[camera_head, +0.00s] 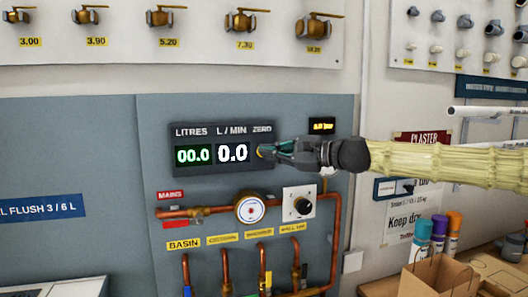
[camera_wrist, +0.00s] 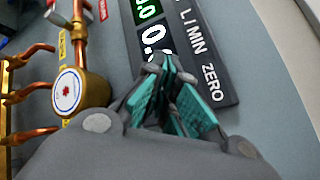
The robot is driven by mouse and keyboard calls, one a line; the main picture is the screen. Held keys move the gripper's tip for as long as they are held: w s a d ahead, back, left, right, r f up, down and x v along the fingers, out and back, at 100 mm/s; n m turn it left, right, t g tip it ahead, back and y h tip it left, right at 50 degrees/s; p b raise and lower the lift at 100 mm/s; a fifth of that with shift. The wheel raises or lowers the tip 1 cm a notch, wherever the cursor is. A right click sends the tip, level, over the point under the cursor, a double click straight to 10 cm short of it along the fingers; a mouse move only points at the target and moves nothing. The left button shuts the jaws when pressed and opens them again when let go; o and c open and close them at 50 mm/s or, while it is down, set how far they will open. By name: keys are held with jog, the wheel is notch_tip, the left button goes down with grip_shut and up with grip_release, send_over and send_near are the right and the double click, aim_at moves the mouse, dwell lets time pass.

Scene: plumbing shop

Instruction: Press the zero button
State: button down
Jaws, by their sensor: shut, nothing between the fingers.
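The dark display panel (camera_head: 222,168) is on the grey wall board, with the labels LITRES, L / MIN and ZERO. It reads 00.0 in green and 0.0 in white. A small yellow part of the zero button (camera_head: 260,152) shows under the ZERO label; the rest is hidden by my gripper (camera_head: 272,152). My gripper is shut and empty, its tips right at the button; I cannot tell whether they touch it. In the wrist view the shut fingers (camera_wrist: 168,68) lie over the panel (camera_wrist: 200,50), and the button is hidden behind them.
Below the panel are copper pipes (camera_head: 333,240), a round brass gauge (camera_head: 250,208) and a black knob on a white plate (camera_head: 302,206). Brass valves (camera_head: 163,17) hang above. A paper bag (camera_head: 436,272) stands at the lower right.

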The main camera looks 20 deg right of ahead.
jog(key=s+p, duration=0.1)
jog(key=s, duration=0.2)
jog(key=shift+s, duration=0.3)
dwell(0.6)
